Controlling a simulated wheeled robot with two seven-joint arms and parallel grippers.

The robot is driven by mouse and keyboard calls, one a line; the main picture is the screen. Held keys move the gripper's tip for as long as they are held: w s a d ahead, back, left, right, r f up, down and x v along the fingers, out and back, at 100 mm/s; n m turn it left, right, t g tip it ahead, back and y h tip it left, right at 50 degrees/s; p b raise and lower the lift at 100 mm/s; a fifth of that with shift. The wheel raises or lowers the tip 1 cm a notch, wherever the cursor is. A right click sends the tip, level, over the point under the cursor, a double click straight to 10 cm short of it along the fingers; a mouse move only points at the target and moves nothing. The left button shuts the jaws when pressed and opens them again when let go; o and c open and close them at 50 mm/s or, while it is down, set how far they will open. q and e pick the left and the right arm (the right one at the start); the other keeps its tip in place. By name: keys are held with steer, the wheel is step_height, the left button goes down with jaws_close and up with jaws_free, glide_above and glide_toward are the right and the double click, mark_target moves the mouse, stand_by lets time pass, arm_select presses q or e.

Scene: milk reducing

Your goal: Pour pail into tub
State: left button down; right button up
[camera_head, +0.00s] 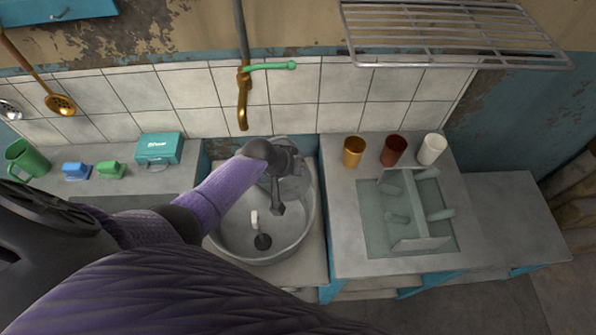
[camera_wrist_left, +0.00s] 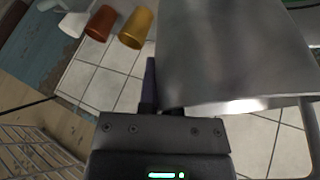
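A grey metal pail (camera_head: 294,186) is held over the back right of the round grey tub (camera_head: 225,235), partly hidden by my left gripper (camera_head: 278,203). The pail also fills the upper right of the left wrist view (camera_wrist_left: 235,50), with a bar-like handle (camera_wrist_left: 308,135) at the right edge. One dark finger shows against the pail's edge in that view; the other is hidden. My left gripper appears shut on the pail. A small white piece (camera_head: 254,219) and a dark round spot (camera_head: 263,241) show inside the tub. The pail's contents cannot be seen. My right gripper is out of view.
A bronze tap (camera_head: 243,100) hangs behind the tub. Yellow (camera_head: 353,152), brown (camera_head: 394,151) and white (camera_head: 432,149) cups stand on the right counter behind a glassy rack (camera_head: 410,215). A teal box (camera_head: 159,149) sits on the left counter. A wire shelf (camera_head: 450,35) overhangs the upper right.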

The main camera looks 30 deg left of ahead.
arm_select(q)
steer(key=s+a+n+t+h+b, duration=0.1)
steer(key=a+t+h+b, duration=0.1)
steer(key=b, duration=0.4)
steer(key=s+a+n+t+h+b, duration=0.1)
steer(key=a+h+b, duration=0.2)
steer(key=b, duration=0.4)
steer(key=s+a+r+n+t+h+b, duration=0.1)
steer(key=a+t+h+b, duration=0.1)
steer(key=h+b, duration=0.3)
steer(key=shift+a+t+b, duration=0.3)
steer(key=shift+a+b, duration=0.3)
steer(key=shift+b, duration=0.2)
steer(key=shift+s+a+f+n+t+h+b, duration=0.15)
steer(key=shift+a+n+t+h+b, duration=0.35)
steer(key=shift+b, duration=0.6)
steer(key=shift+a, duration=0.3)
steer(key=shift+r, duration=0.2)
